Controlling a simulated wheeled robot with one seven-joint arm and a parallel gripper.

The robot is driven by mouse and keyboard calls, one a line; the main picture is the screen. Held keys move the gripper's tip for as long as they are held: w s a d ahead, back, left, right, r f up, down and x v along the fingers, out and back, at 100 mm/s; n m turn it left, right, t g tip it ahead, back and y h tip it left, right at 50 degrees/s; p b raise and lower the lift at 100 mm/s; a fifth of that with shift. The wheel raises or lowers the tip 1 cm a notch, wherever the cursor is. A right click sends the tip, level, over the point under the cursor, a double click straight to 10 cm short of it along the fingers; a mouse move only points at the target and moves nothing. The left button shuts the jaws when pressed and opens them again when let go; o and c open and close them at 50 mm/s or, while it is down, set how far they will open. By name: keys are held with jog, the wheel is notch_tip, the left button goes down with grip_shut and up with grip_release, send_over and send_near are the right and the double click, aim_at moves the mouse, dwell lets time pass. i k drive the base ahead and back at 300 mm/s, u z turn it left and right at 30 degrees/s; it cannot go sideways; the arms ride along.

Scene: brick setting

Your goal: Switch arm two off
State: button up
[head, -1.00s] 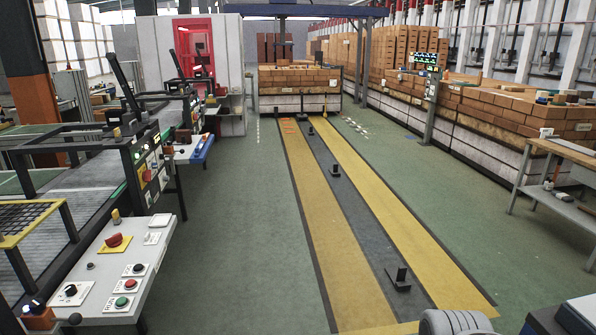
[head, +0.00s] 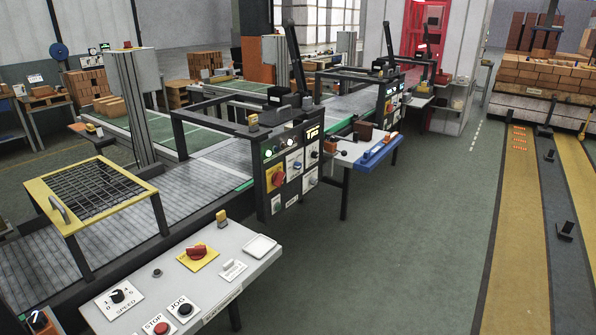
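A black control panel (head: 292,165) stands on the near conveyor frame, with a red rotary switch on yellow (head: 277,178), several white-plated switches and lit lamps. A dark upright arm (head: 296,58) rises behind it. A second, farther panel (head: 389,98) has another dark upright arm (head: 421,35) near it. The labels on both panels are too small to read, so I cannot tell which control belongs to arm two. My gripper is not in view.
A grey console (head: 205,285) with SPEED, STOP and JOG controls and a red knob (head: 197,251) stands in front. A small table (head: 352,150) with a blue-edged tray juts out right of the near panel. Green floor (head: 420,240) is open to the right.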

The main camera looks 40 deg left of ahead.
aim_at(278, 178)
jog(key=u, duration=0.4)
jog(key=i, duration=1)
jog(key=u, duration=1.9)
jog(key=i, duration=1)
jog(key=u, duration=0.85)
